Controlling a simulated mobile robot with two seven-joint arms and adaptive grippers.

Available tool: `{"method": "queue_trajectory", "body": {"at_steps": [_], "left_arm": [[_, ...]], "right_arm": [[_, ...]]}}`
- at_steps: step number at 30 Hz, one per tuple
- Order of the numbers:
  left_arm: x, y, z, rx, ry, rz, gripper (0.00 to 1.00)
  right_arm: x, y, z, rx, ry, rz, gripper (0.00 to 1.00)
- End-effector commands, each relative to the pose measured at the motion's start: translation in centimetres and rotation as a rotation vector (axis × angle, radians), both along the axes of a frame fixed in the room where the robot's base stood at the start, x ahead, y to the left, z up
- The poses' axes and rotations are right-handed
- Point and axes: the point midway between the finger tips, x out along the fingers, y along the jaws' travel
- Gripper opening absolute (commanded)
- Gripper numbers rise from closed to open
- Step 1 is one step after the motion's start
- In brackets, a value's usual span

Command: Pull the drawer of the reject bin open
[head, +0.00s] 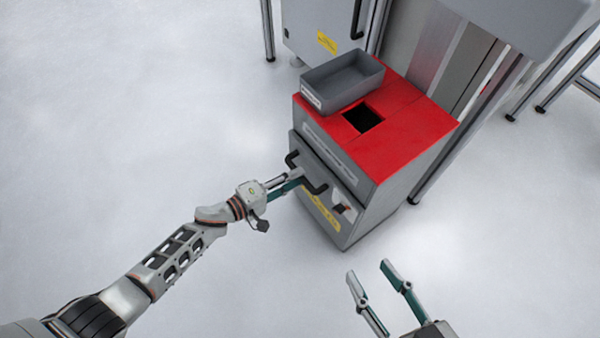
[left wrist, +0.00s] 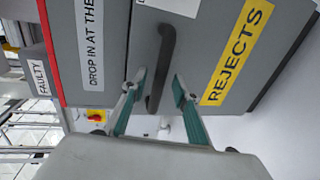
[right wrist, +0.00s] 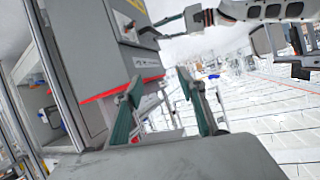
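The reject bin (head: 420,128) is a grey cabinet with a red top and a square opening. Its drawer front (head: 352,232) carries a yellow REJECTS label (left wrist: 236,52) and a black bar handle (left wrist: 166,58). The drawer looks shut or nearly so. My left gripper (head: 293,179) is at the handle, partly hiding it in the head view. In the left wrist view its fingers (left wrist: 157,86) are apart, with the handle's end between them; contact is not clear. My right gripper (head: 368,267) is open and empty, in front of the bin, low in the head view.
A grey open tray (head: 345,80) stands on the bin's red top. A grey machine cabinet (head: 322,25) and metal posts stand behind. A red button on a yellow plate (left wrist: 95,114) shows in the left wrist view. The floor (head: 150,130) before the bin is clear.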

Motion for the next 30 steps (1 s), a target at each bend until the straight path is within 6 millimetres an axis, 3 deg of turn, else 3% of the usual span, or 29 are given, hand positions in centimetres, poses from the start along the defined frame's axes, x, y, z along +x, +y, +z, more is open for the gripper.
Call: {"method": "queue_trajectory", "body": {"at_steps": [1, 6, 16, 20, 30], "left_arm": [[0.0, -0.7, -0.9, -0.002, 0.009, 0.000, 0.30], [1.1, -1.8, -0.9, 0.000, 0.005, 0.001, 0.30], [1.6, -2.1, -0.5, 0.001, -0.001, 0.001, 0.30], [1.6, -2.1, -0.5, 0.001, -0.001, 0.001, 0.00], [1.3, -1.6, -0.3, 0.001, -0.003, 0.001, 0.00]], "right_arm": [[-0.4, 0.4, -0.6, 0.028, 0.018, -0.007, 0.40], [-0.7, 1.4, -0.7, 0.105, 0.034, -0.028, 0.40], [-0.6, 1.7, -0.4, 0.129, 0.032, -0.034, 0.40], [-0.6, 1.7, -0.4, 0.128, 0.032, -0.034, 0.40], [-0.4, 1.6, 0.0, 0.111, 0.020, -0.028, 0.40]]}}
